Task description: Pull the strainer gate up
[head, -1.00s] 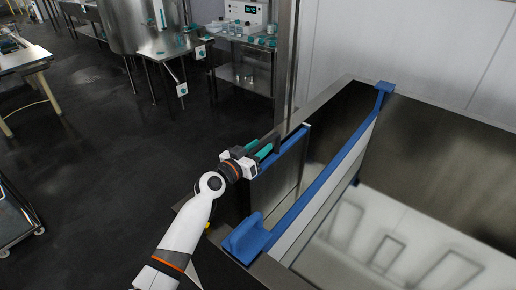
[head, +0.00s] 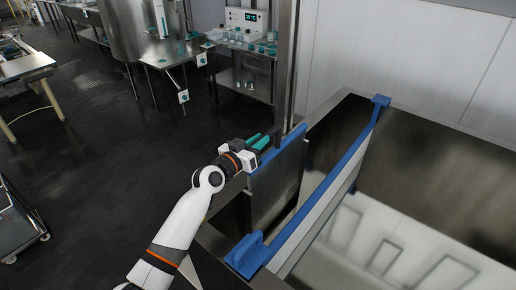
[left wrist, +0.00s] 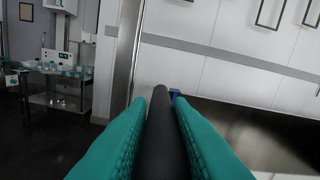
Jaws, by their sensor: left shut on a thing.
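The strainer gate (head: 275,186) is a grey metal plate with a blue top edge, standing upright across the narrow channel at the near left of the steel vat in the head view. Its top edge stands above the vat rim. My left gripper (head: 264,141) is at the top of the gate, shut on its dark handle. In the left wrist view the dark round handle (left wrist: 158,130) lies between the two teal fingers (left wrist: 160,125). The gate's lowest part is hard to make out in the dark channel. My right gripper is not in view.
A blue-topped divider (head: 318,190) runs beside the gate, with the vat's wide basin (head: 450,150) to its right. A steel post (head: 287,60) stands behind the gate. A bench with a control box (head: 247,20) is at the back.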

